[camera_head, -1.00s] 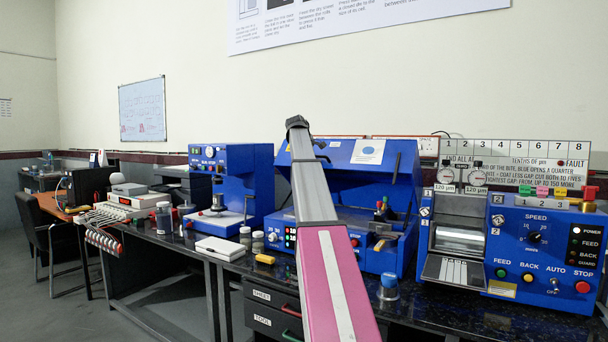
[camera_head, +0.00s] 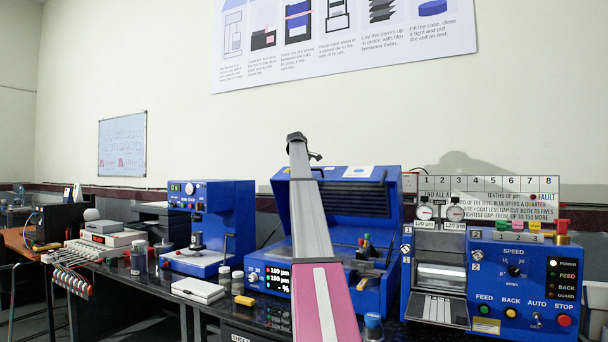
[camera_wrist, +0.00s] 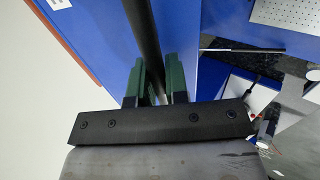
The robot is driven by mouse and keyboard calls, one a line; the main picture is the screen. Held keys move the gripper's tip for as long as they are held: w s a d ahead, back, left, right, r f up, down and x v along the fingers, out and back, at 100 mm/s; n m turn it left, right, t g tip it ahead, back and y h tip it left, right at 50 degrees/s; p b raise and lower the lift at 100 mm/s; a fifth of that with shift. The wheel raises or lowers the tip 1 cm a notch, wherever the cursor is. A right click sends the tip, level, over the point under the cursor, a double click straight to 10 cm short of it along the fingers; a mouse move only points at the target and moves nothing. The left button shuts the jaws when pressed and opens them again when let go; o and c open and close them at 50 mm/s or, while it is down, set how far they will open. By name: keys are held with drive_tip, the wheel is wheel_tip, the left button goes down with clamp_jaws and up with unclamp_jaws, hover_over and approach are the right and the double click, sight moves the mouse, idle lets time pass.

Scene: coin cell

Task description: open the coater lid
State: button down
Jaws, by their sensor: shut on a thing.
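The coater is the blue machine (camera_head: 378,296) in the middle of the bench, with a small display panel at its front left. Its blue lid (camera_head: 386,174) is raised and tilted back in the head view, with a dark underside and a pale label near its top edge. My grey and pink arm crosses in front of the coater and hides part of it and the lid's left side. In the wrist view, my gripper (camera_wrist: 157,88) is shut with green pads on either side of a dark handle bar (camera_wrist: 146,40) along the blue lid. The fingertips are hidden in the head view.
A blue control machine (camera_head: 515,290) with dials and buttons stands close on the right. A blue press (camera_head: 225,215) stands to the left. A white box (camera_head: 198,290), small jars and a blue-capped jar (camera_head: 373,325) sit near the front edge.

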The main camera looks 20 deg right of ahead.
drive_tip(key=c, duration=1.1)
unclamp_jaws()
drive_tip(key=v, duration=1)
drive_tip(key=shift+s+a+r, duration=0.15)
drive_tip(key=shift+s+r, duration=0.05)
drive_tip(key=shift+r, duration=0.1)
